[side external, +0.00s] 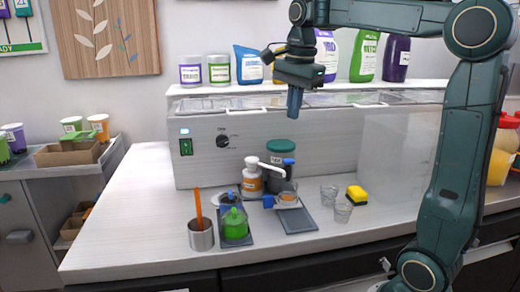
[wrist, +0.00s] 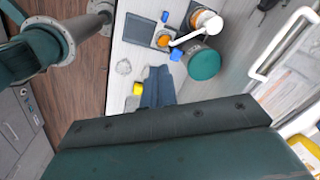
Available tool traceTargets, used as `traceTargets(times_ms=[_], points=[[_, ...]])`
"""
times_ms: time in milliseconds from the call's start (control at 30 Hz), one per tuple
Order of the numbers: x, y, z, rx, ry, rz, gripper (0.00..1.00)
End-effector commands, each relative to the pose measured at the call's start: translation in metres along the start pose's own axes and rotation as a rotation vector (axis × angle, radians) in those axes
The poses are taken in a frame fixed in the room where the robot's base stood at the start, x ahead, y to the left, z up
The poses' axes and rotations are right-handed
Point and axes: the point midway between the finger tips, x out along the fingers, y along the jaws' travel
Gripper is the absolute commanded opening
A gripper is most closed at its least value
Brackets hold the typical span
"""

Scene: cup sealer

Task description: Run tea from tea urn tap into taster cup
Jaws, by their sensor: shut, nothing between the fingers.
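The tea urn (side external: 279,180) is a dark vessel with a green lid (side external: 281,146), standing at the back of the counter. A blue part (side external: 288,162), apparently its tap lever, sits near its top; it also shows in the wrist view (wrist: 176,54). A small clear cup (side external: 288,199) with orange-brown content, apparently the taster cup, sits in front of the urn; it also shows in the wrist view (wrist: 163,40). I cannot tell whether tea is flowing. My gripper (side external: 294,112) is shut and empty, pointing down, well above the counter and apart from these things.
Clear glasses (side external: 342,212) and a yellow sponge (side external: 357,194) are to the right. A dark mat (side external: 296,221) lies in front.

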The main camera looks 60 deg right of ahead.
Motion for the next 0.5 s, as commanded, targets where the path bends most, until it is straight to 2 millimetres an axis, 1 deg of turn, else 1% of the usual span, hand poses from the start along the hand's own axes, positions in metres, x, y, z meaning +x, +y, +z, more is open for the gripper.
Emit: traceTargets(times_ms=[33, 200, 400, 500], points=[[0.001, -0.008, -0.007, 0.068, 0.0, 0.015, 0.0], [0.001, -0.027, -0.026, 0.286, 0.004, 0.061, 0.0], [0.003, -0.042, -0.044, 0.474, 0.013, 0.099, 0.0], [0.003, -0.045, -0.048, 0.527, 0.016, 0.11, 0.0]])
